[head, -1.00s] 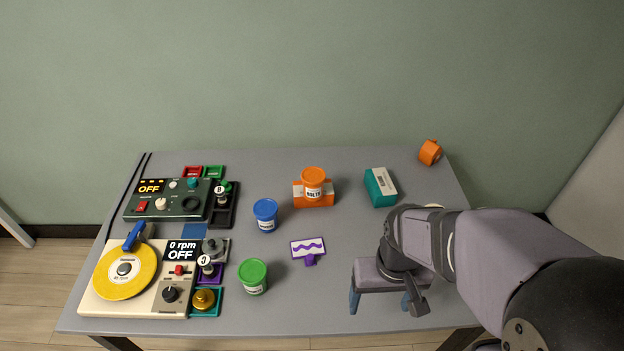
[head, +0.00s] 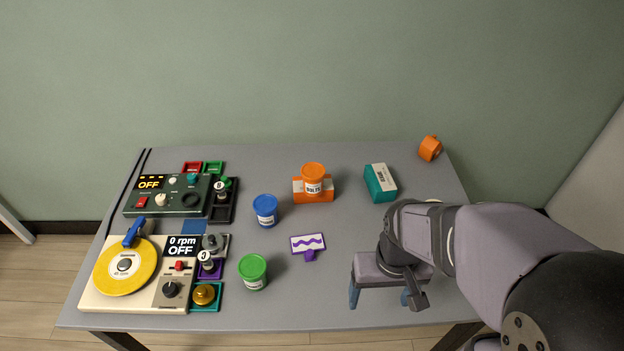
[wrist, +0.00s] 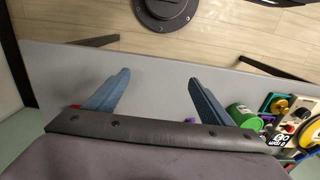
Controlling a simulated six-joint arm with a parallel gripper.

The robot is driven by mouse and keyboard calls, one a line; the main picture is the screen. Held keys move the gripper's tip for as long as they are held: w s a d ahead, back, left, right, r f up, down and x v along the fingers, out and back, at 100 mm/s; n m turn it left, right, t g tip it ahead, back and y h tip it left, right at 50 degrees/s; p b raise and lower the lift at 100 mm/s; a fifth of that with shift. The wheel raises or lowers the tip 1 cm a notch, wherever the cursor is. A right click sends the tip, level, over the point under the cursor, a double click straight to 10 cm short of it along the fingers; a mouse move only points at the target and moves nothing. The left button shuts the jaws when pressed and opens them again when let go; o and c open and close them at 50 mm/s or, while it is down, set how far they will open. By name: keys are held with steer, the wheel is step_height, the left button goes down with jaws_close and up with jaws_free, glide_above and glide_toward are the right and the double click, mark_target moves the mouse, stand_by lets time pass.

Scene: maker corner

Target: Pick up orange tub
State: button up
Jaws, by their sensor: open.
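The wrist view does not show the tub. My gripper (head: 379,300) is over the front right of the table, well to the front and right of the tub. Its two blue fingers are apart and hold nothing; in the wrist view my gripper (wrist: 158,85) shows a wide gap with bare table between the fingers.
A blue tub (head: 265,211), a green tub (head: 253,271) and a purple-marked sign (head: 308,246) stand left of my gripper. A teal box (head: 380,184) is right of the orange tub. A turntable (head: 126,272) and a control box (head: 168,197) fill the left side.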

steer(key=m+t+b, duration=0.1)
steer(key=t+b, duration=0.4)
steer(key=t, duration=0.9)
glide_toward(311, 179)
steer(key=shift+h, duration=0.4)
steer(key=x, duration=0.5)
steer(key=f+x, duration=0.1)
steer(key=x, duration=0.4)
steer(key=shift+s+f, duration=0.15)
steer(key=shift+s, duration=0.1)
steer(key=shift+w+a+m+t+h, duration=0.2)
steer(key=shift+w+m+t+h, duration=0.15)
steer(key=shift+t, duration=0.75)
steer(key=shift+a+r+t+h, duration=0.15)
steer(key=shift+r+t+h, duration=0.2)
steer(key=shift+t+h, duration=0.4)
